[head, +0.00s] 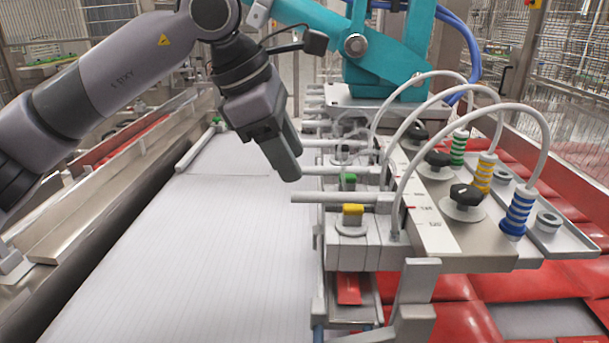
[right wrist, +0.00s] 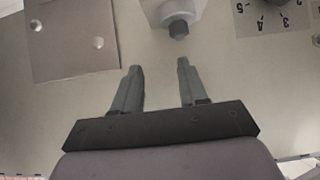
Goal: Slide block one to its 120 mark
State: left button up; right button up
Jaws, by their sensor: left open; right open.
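Several grey sliding blocks sit in a row along the rail in the head view. The nearest block has a yellow button (head: 352,210) and the one behind it has a green button (head: 348,179). I cannot read which is block one. A pale scale strip (head: 432,230) with small marks runs beside them; its numbers are too small to read. My left gripper (head: 285,168) is open and empty, pointing down just left of the green-button block's rod, over the white sheet. My right gripper (right wrist: 158,68) is open and empty in the right wrist view, before a beige panel.
Black knobs (head: 467,195) and suction cups with coloured bellows (head: 516,212) stand right of the rail, with white hoses arching over it. A teal arm (head: 385,60) stands behind. A lined white belt (head: 200,250) is clear. The panel has a numbered dial (right wrist: 285,8) and a nozzle (right wrist: 178,27).

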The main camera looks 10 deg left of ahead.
aim_at(309, 192)
pick_arm(q)
jog(key=x, duration=0.6)
jog(key=shift+d+f, duration=0.1)
jog(key=shift+f, duration=0.05)
jog(key=shift+c, duration=0.2)
grip_shut()
